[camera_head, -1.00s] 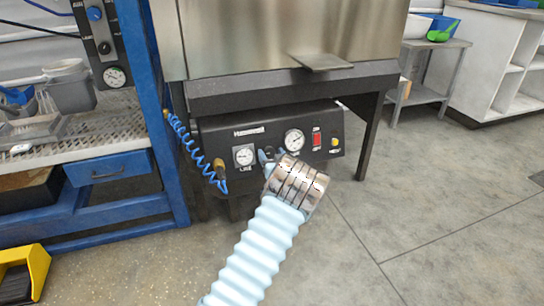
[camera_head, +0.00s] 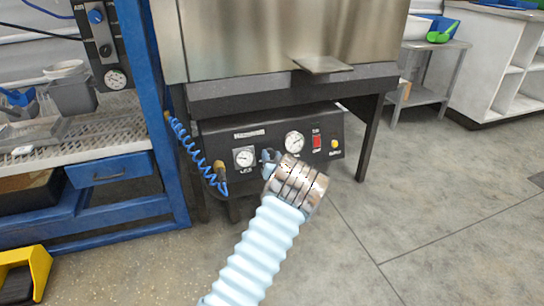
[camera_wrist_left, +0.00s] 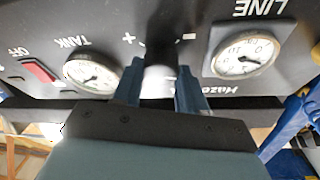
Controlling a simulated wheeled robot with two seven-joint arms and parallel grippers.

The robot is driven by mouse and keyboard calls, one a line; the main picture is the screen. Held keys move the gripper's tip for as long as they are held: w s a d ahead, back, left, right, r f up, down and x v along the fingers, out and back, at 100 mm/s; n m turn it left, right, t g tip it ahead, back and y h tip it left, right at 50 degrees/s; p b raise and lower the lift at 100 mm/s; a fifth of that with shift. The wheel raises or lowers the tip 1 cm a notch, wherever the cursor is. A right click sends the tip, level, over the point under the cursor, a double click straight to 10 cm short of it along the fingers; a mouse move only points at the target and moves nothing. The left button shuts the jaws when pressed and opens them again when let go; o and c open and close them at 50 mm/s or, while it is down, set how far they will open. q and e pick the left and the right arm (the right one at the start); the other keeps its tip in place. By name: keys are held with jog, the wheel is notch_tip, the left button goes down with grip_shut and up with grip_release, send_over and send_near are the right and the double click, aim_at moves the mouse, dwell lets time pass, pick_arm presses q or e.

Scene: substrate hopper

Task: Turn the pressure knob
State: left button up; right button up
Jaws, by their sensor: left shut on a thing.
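The black control panel (camera_head: 270,143) sits below the steel hopper. It carries the LINE gauge (camera_head: 244,156) and the TANK gauge (camera_head: 294,142). The dark pressure knob (camera_wrist_left: 162,45) shows in the left wrist view between the plus and minus marks. My left gripper (camera_head: 269,158) is at the panel between the two gauges. In the left wrist view its two blue fingers (camera_wrist_left: 158,88) stand on either side of the knob and are shut on it. In the head view the gripper hides the knob. My right gripper is not in view.
A red switch (camera_head: 317,142) and a yellow button (camera_head: 335,143) are on the panel's right. A coiled blue hose (camera_head: 194,150) hangs at its left, near a blue-framed rack (camera_head: 153,110). The floor (camera_head: 400,220) at the right is clear.

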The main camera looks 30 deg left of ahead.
pick_arm(q)
jog(key=m+h+p, duration=0.1)
jog(key=m, duration=0.2)
jog(key=m+t+h+p, duration=0.1)
jog(key=m, duration=0.2)
jog(key=shift+r+m, duration=0.2)
jog(key=shift+m, duration=0.2)
jog(key=m+h+p, duration=0.2)
jog(key=m, duration=0.3)
jog(key=shift+a, duration=0.1)
jog(key=m+g+h+p, duration=0.1)
jog(key=m, duration=0.3)
jog(key=shift+r+m, duration=0.1)
jog(key=shift+m, duration=0.2)
jog(key=m+g+p, duration=0.1)
jog(key=m, duration=0.2)
jog(key=shift+m+h, duration=0.3)
jog(key=shift+m, duration=0.1)
jog(key=shift+m+g+p, duration=0.3)
jog(key=o, duration=1.1)
jog(key=shift+c, duration=0.2)
